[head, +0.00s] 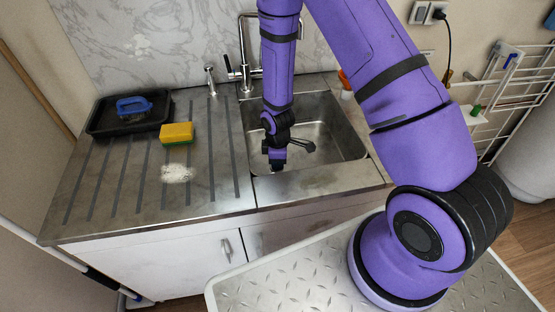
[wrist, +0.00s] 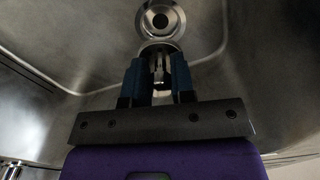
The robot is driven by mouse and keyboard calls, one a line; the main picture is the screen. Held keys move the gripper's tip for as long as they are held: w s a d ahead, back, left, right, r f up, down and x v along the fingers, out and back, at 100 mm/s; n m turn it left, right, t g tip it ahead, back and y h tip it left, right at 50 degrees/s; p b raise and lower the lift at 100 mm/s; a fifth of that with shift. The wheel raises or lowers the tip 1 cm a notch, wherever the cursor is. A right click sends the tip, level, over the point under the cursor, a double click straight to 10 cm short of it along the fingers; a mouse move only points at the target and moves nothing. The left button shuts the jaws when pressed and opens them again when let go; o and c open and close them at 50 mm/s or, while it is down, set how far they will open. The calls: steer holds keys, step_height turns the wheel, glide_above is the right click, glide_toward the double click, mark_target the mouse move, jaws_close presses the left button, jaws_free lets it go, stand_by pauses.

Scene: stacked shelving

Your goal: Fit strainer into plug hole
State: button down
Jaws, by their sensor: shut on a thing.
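In the wrist view my gripper (wrist: 158,65) has its two blue fingers shut on a small metal piece. This is the strainer (wrist: 157,48), a shiny round rim with a stem between the fingertips. The plug hole (wrist: 160,20) is a round metal ring with a dark centre in the sink floor, just beyond the strainer at the top of the view. The strainer's rim overlaps the near edge of the plug hole ring in the picture. I cannot tell whether they touch. In the head view my arm reaches down over the sink, and the fingers and strainer cannot be made out.
The steel sink basin (head: 335,133) has walls around my gripper. A tap (head: 243,60) stands behind it. On the draining board (head: 215,165) to the left are a yellow-green sponge (head: 177,133), white foam (head: 177,173) and a black tray (head: 105,127) with a blue-handled brush (head: 133,105).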

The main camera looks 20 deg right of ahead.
steer(key=shift+f, duration=2.7)
steer(key=shift+f, duration=1.1)
steer(key=c, duration=0.9)
jaws_free()
step_height(320, 180, up, 11)
steer(key=shift+f, duration=0.15)
